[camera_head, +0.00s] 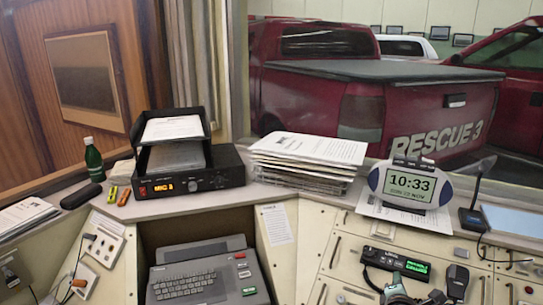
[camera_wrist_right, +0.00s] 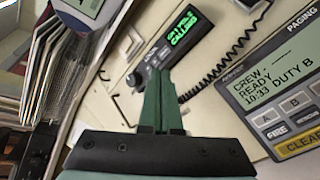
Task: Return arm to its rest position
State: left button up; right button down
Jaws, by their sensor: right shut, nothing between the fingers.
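My right gripper (camera_head: 394,286) shows at the bottom right of the head view, in front of the console's drawer panel. In the right wrist view its green fingers (camera_wrist_right: 160,88) are together, with nothing between them. The fingertips appear close to a black radio unit with a green display (camera_wrist_right: 180,35), but I cannot tell whether they touch it. The radio unit also shows in the head view (camera_head: 415,268), just behind the gripper. Most of the right arm is out of view. My left gripper is not in view.
A paging unit (camera_wrist_right: 275,95) with buttons is right of the gripper in the wrist view. A coiled cord (camera_wrist_right: 225,60) runs near the fingers. A clock (camera_head: 409,185), a paper stack (camera_head: 305,160) and a black tray unit (camera_head: 190,178) stand on the console ledge. A keyboard device (camera_head: 205,280) sits lower left.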

jog(key=s+a+f+m+g+y, duration=0.1)
jog(key=s+a+f+m+g, duration=0.15)
jog(key=s, duration=0.35)
jog(key=s+a+f+m+g+y, duration=0.1)
jog(key=s+a+f+m+y, duration=0.2)
jog(key=s, duration=0.4)
jog(key=s+a+f+m+g, duration=0.2)
jog(key=s+a+f+m, duration=0.1)
jog(key=s+m, duration=0.25)
jog(key=s+a+r+m+g+y, duration=0.1)
jog(key=s+a+m+g+y, duration=0.15)
jog(key=s, duration=0.55)
jog(key=s+a+m+g+y, duration=0.1)
jog(key=s+a+m, duration=0.3)
jog(key=s, duration=0.4)
jog(key=w+a+f+t+y, duration=0.1)
jog(key=w+a+f+t, duration=0.1)
jog(key=f, duration=0.3)
jog(key=w+a+f+t, duration=0.1)
jog(key=w+f+t, duration=0.2)
jog(key=f, duration=0.3)
jog(key=shift+a+y, duration=0.35)
jog(key=shift+a, duration=0.05)
jog(key=shift+s+d+t, duration=0.15)
jog(key=shift+t, duration=0.15)
